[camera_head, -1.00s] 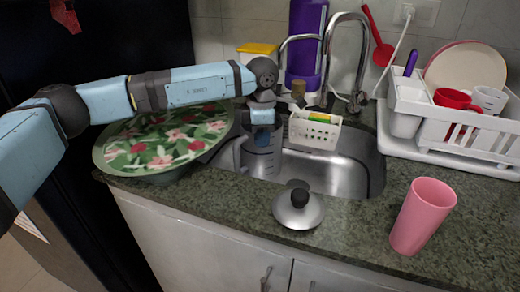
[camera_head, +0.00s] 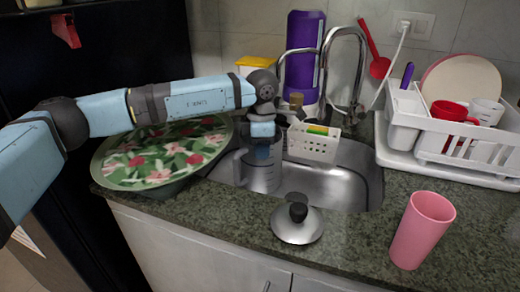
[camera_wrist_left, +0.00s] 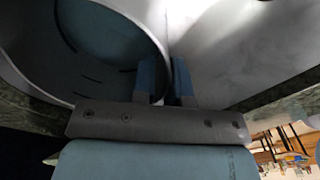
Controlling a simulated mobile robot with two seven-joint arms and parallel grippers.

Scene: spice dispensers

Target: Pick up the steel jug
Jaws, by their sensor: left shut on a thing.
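The steel jug (camera_head: 262,176), a grey cylinder with a handle on its left side, stands upright in the left part of the sink. Its round opening and inner wall (camera_wrist_left: 100,35) fill the upper left of the left wrist view. My left gripper (camera_head: 263,140) points down at the jug's top from above. In the left wrist view its two blue fingers (camera_wrist_left: 167,80) are close together at the jug's wall, shut on it. The fingertips are partly hidden in the head view. My right gripper is in neither view.
A floral bowl or tray (camera_head: 165,155) sits left of the jug, under my arm. A white basket (camera_head: 314,142) and the tap (camera_head: 358,75) are close on the right. A black-knobbed lid (camera_head: 298,222) and pink cup (camera_head: 422,230) stand on the front counter. A dish rack (camera_head: 455,145) is at right.

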